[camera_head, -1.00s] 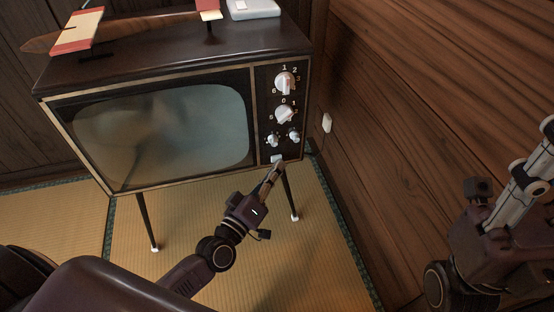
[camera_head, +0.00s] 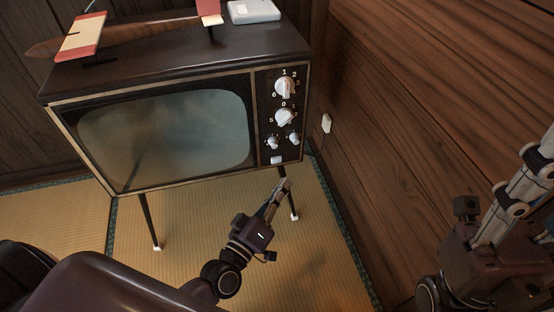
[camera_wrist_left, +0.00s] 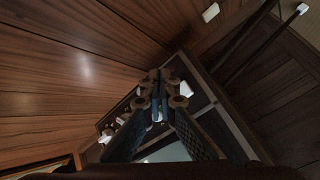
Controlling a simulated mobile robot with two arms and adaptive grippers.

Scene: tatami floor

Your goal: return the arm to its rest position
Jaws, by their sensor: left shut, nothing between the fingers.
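My left gripper (camera_head: 283,184) is shut and empty. It is in front of and below the lower right corner of the television (camera_head: 180,185), apart from the white button (camera_head: 277,160) under the knobs. In the left wrist view my left gripper's fingertips (camera_wrist_left: 158,98) meet in the middle, and part of the television (camera_wrist_left: 200,97) shows behind them. My right gripper (camera_head: 532,165) is at the right edge, its light fingers pointing up and partly cut off by the frame. I cannot tell whether it is open.
The television stands on thin legs on tatami (camera_head: 190,220). A model plane (camera_head: 85,37) and a pale box (camera_head: 254,11) are on its top. A wooden wall (camera_head: 430,90) with a white outlet (camera_head: 326,123) borders the right side. Tatami is clear below my left gripper.

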